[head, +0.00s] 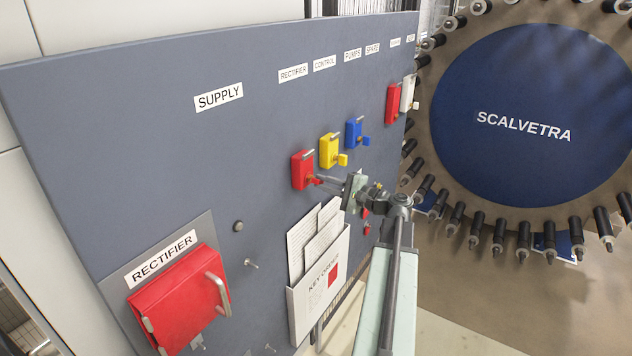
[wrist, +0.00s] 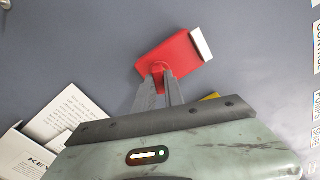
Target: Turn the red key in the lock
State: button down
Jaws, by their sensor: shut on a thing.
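The red lock (head: 301,170) is a red block with a pale metal bar on top, mounted on the grey panel below the "RECTIFIER" label. It also shows in the wrist view (wrist: 178,50), tilted in the picture. The red key (wrist: 160,69) sits at the lock's lower face, with its bow between my fingertips. My gripper (head: 321,179) reaches the lock from the right, and its two fingers (wrist: 159,80) are shut on the key. The fingers hide part of the key. I cannot tell how far the key is turned.
A yellow lock (head: 329,150) and a blue lock (head: 354,132) with keys stand close to the right. A paper holder (head: 322,290) projects from the panel below my gripper. A large red handle unit (head: 178,305) is at the lower left. The panel's upper left is free.

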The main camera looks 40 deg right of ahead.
jog(key=n, duration=0.3)
dwell(0.4)
jog(key=shift+n, duration=0.3)
jog(key=c, duration=1.8)
grip_release()
jog(key=shift+n, duration=0.3)
jog(key=o, duration=0.5)
jog(key=shift+w, duration=0.1)
jog(key=shift+c, duration=0.2)
jog(key=v, duration=0.8)
